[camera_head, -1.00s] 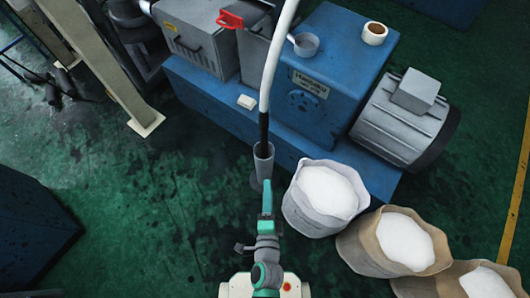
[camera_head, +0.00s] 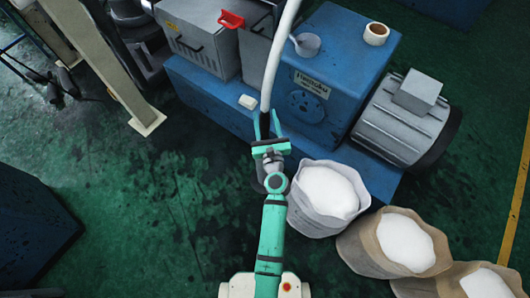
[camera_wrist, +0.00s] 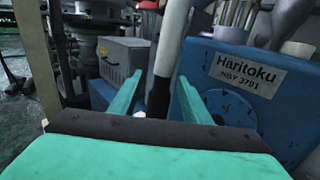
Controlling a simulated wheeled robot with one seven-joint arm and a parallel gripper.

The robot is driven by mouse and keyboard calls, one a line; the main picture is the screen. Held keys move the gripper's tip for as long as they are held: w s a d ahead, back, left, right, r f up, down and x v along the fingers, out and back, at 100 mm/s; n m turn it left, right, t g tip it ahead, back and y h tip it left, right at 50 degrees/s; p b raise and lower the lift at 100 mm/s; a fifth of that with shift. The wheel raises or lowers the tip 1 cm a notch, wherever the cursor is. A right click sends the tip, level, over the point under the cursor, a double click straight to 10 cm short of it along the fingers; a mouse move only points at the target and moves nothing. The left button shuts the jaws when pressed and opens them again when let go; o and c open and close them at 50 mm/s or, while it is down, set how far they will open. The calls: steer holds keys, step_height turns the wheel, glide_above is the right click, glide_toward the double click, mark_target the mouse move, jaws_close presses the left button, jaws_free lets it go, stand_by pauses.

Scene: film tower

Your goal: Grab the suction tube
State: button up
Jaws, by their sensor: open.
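The suction tube (camera_head: 277,62) is a long white hose with a black lower end, hanging down in front of the blue machine. It also shows in the wrist view (camera_wrist: 171,42), where its black section (camera_wrist: 158,97) stands between my fingers. My gripper (camera_head: 265,124) is open, with one green finger on each side of the black part. The tube's lower tip is hidden by my gripper.
The blue machine (camera_head: 345,70) with a grey motor (camera_head: 398,122) stands just beyond. A bag of white pellets (camera_head: 325,190) is close to the right of my arm, with more bags (camera_head: 405,243) further right. Green floor (camera_head: 150,210) is free on the left.

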mark_target(264, 107)
steer(key=shift+w+a+f, duration=0.1)
steer(key=shift+w+a, duration=0.1)
steer(key=shift+w, duration=1.75)
steer(key=shift+w+a+f, duration=0.1)
steer(key=shift+w+a, duration=0.05)
steer(key=shift+w, duration=1.8)
jaws_close()
steer(key=shift+r, duration=0.1)
